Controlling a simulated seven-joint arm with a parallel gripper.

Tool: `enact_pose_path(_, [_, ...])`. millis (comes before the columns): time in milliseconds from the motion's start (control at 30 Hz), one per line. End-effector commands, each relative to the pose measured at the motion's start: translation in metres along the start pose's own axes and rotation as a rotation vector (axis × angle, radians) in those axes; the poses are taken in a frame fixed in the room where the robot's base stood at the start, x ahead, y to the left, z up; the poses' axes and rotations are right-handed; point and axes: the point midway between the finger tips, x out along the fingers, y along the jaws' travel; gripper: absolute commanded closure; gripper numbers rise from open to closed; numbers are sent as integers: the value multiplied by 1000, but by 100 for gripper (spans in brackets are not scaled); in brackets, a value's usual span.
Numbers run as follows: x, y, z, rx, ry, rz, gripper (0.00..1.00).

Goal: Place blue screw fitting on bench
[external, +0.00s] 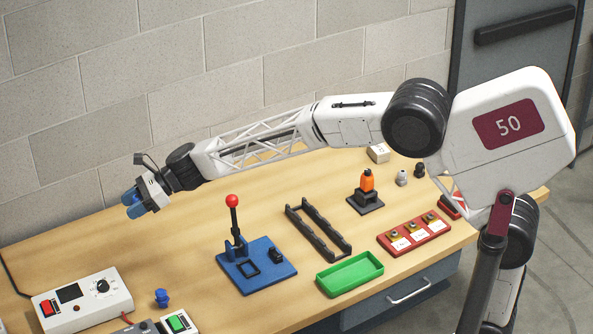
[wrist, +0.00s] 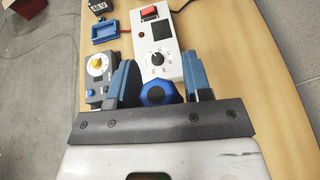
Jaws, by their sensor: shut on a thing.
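My gripper (external: 134,203) is held well above the left end of the bench (external: 330,180), pointing down and to the left. In the wrist view its two dark blue fingers (wrist: 162,88) are closed on a bright blue, many-sided piece with a dark centre, which I take as the blue screw fitting (wrist: 157,92). Its lower part is hidden by the gripper body. In the external view the blue fingers make it hard to pick out. Another small blue piece (external: 161,298) stands on the bench, right of the white control box.
The white control box (external: 82,303) and a green-button box (external: 177,323) are at the front left. A blue lever fixture (external: 272,278), black rack (external: 319,230), green tray (external: 349,274), red labelled tray (external: 414,234) and black stand (external: 366,203) occupy the middle and right.

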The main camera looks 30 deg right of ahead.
Motion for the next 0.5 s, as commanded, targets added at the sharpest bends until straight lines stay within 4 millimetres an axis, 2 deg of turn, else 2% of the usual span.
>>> enact_pose_path(400, [33, 39, 9, -34, -2, 104, 78])
enact_pose_path(500, [38, 38, -6, -31, 0, 102, 78])
